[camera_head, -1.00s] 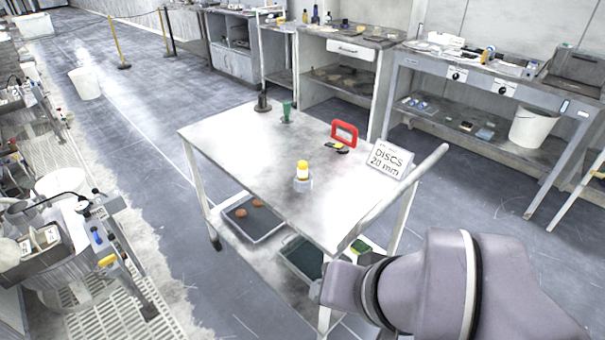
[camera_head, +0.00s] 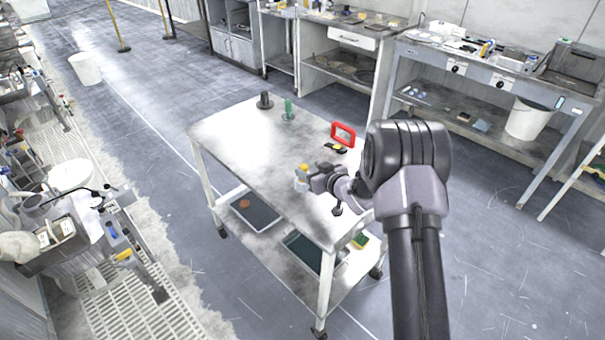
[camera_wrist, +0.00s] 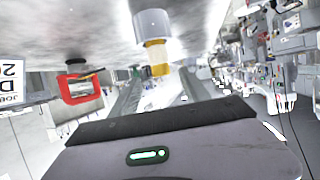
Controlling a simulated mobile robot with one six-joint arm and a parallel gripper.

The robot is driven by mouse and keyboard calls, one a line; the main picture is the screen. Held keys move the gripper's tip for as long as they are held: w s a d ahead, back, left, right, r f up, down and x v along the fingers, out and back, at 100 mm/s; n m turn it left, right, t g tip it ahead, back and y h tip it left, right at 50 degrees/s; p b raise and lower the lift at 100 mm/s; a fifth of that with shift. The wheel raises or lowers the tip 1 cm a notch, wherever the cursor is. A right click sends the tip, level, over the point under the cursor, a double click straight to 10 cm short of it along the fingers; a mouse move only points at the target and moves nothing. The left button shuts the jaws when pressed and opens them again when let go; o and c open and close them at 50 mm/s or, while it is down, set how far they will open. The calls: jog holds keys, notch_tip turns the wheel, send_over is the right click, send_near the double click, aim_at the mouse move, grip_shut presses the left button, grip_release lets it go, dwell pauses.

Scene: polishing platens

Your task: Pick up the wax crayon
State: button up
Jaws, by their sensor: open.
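The wax crayon, a short yellow stick (camera_head: 303,167), stands upright in a small pale holder (camera_head: 299,183) on the grey table (camera_head: 235,135). The wrist view is upside down; there the yellow crayon (camera_wrist: 158,60) hangs from the pale holder (camera_wrist: 151,24). My gripper (camera_head: 311,179) is low over the table, just right of the crayon. In the wrist view my gripper's two fingers (camera_wrist: 160,88) are spread apart, with the crayon showing between them near the tips. I cannot tell whether it is fully between them.
A red frame-shaped thing (camera_head: 343,133) stands behind my gripper on the table. A green thing (camera_head: 288,109) and a dark one (camera_head: 265,100) stand at the far edge. A white sign (camera_wrist: 10,85) shows in the wrist view. Trays (camera_head: 254,208) lie on the lower shelf.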

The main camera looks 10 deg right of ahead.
jog(key=b+x, duration=0.2)
jog(key=x, duration=0.5)
jog(key=shift+w+a+f, duration=0.15)
jog(key=shift+a, duration=0.05)
jog(key=shift+c, duration=0.2)
grip_shut()
jog(key=shift+r, duration=0.6)
notch_tip(320, 180, up, 3)
jog(key=shift+p, duration=0.95)
jog(key=s+p, duration=0.2)
jog(key=s, duration=1.4)
jog(key=shift+r, duration=0.45)
